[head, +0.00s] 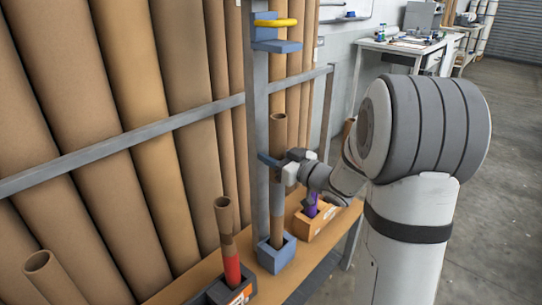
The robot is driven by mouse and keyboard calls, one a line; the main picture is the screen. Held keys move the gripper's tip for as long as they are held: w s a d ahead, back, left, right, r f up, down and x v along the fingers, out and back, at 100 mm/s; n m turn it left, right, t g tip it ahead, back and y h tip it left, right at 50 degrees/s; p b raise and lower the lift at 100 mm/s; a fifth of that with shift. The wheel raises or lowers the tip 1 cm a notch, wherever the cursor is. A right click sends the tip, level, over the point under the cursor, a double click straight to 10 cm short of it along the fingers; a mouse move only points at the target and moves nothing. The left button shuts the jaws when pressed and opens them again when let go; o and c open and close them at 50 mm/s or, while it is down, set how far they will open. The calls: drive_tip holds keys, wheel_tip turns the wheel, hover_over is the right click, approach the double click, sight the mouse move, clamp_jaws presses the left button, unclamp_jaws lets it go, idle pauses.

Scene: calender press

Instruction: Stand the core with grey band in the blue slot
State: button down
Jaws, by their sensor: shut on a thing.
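The core with the grey band (277,225) is a tall brown cardboard tube, close to upright in the head view. Its grey band shows just below my gripper. My gripper (284,165) is shut on the tube around its middle, reaching in from the right. The tube's lower end goes down behind the front wall of the blue slot (277,261), a blue block on the wooden shelf. That wall hides the lower end, so I cannot tell whether it touches the bottom.
A red-banded core (232,271) leans in a dark grey holder (240,293) to the left. An orange holder (302,228) with a purple thing (311,203) stands to the right. A grey post (257,110) and a rail (120,146) stand close by, with large brown rolls behind.

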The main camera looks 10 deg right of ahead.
drive_tip(key=shift+f+b, duration=1.65)
drive_tip(key=shift+f, duration=0.55)
drive_tip(key=c, duration=0.8)
unclamp_jaws()
drive_tip(key=p+v, duration=0.1)
drive_tip(key=v, duration=0.7)
drive_tip(key=shift+a, duration=0.1)
